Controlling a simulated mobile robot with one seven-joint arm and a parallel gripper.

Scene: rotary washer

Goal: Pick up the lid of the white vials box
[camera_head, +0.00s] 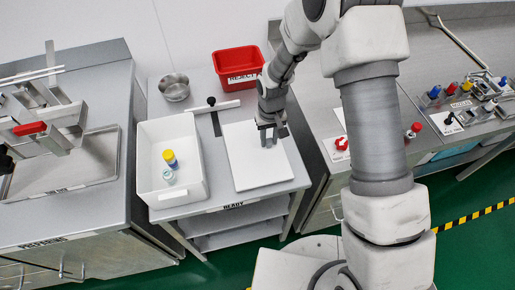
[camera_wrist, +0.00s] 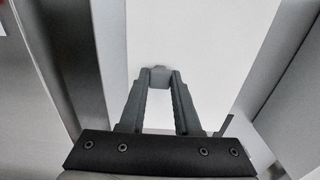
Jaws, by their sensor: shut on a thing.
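The lid (camera_head: 250,170) is a flat white square panel on the right part of the grey table marked READY. It fills the middle of the wrist view (camera_wrist: 215,50). My gripper (camera_head: 268,138) is over the lid's upper right part. In the wrist view its two dark fingers (camera_wrist: 157,78) are shut on a small grey knob (camera_wrist: 159,73) on the lid. I cannot tell whether the lid rests on its support or is slightly raised. The open white box (camera_head: 145,165) stands left of it, with a yellow-and-blue vial (camera_head: 170,158) and a pale-capped vial (camera_head: 169,176) inside.
A red REJECT bin (camera_head: 238,64) and a steel bowl (camera_head: 174,87) stand behind. The left bench (camera_head: 100,215) holds a metal tray. The right bench (camera_head: 330,100) has a red button (camera_head: 342,144) and several coloured-cap items.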

